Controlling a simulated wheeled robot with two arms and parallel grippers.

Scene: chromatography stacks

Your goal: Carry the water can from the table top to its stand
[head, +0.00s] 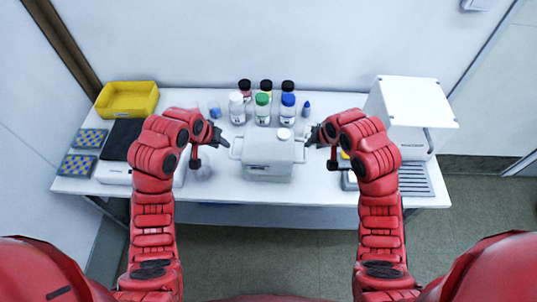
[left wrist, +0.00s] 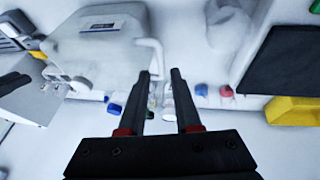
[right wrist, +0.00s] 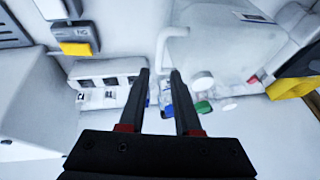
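The water can (head: 268,152) is a pale grey box-shaped can with a white cap and a handle on each side. It stands upright at the table's front middle. My left gripper (head: 225,143) is open beside its left handle; the can (left wrist: 105,50) and handle show just beyond the fingertips (left wrist: 160,72) in the left wrist view. My right gripper (head: 309,140) is open by its right handle; the can (right wrist: 215,50) and that handle show at the fingertips (right wrist: 159,72) in the right wrist view. Neither gripper visibly holds anything. I cannot tell which thing is its stand.
Several capped bottles (head: 262,108) stand behind the can. A yellow bin (head: 127,100) and blue-yellow racks (head: 82,165) are at the left. A white machine (head: 410,110) and a slatted grey tray (head: 416,180) are at the right. The white table (head: 240,192) is clear in front.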

